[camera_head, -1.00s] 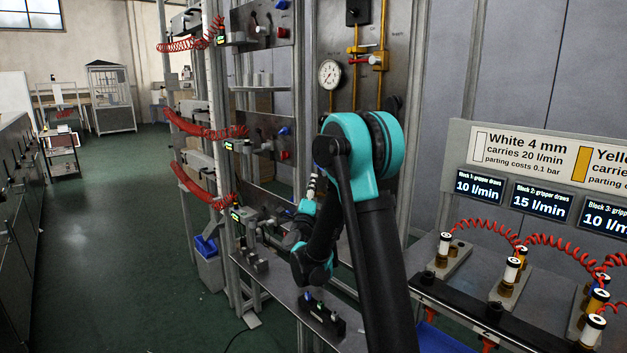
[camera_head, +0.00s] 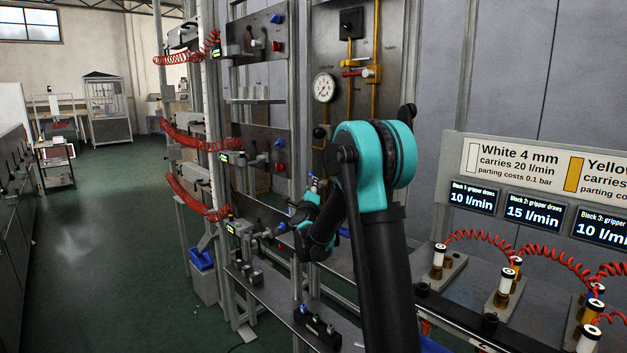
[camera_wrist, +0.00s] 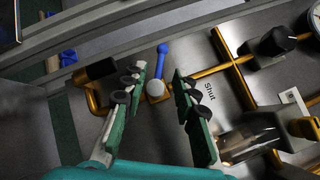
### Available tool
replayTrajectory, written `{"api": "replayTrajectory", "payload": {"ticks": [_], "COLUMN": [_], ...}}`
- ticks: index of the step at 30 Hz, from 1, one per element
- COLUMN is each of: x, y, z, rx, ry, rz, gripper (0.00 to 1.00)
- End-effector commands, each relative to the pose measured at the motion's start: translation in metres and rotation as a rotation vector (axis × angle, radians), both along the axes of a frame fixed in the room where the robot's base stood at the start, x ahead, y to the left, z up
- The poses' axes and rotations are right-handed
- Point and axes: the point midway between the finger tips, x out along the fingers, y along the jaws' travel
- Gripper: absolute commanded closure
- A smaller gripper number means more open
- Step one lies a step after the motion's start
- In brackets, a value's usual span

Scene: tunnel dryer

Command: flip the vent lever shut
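The vent lever (camera_wrist: 162,59) is a blue handle on a pale round pivot, in the wrist view. It points away from my gripper, toward the top of the picture. The word "Shut" (camera_wrist: 209,91) is printed on the grey panel to the right of the lever. My gripper (camera_wrist: 159,72) is open, its two dark-padded green fingers on either side of the lever's line in the picture. I cannot tell how far the fingertips are from the lever. In the head view my gripper (camera_head: 315,184) is small near the panel, and the lever cannot be made out there.
Brass pipes (camera_wrist: 235,72) and black knobs (camera_wrist: 273,42) stand on the panel around the lever. A grey rail (camera_wrist: 110,38) crosses the upper left. In the head view, a pressure gauge (camera_head: 324,88) is above my gripper and a bench with red coiled hoses (camera_head: 548,252) is at right.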

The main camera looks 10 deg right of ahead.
Motion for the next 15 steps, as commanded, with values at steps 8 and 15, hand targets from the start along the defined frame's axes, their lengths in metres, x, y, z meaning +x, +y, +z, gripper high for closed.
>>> {"api": "replayTrajectory", "payload": {"ticks": [8,15], "x": [0.047,0.064], "y": [-0.011,-0.015], "z": [0.01,0.014], "rx": [0.0,0.0], "ry": [0.0,0.0], "rz": [-0.001,-0.001], "gripper": [0.71,0.71]}}
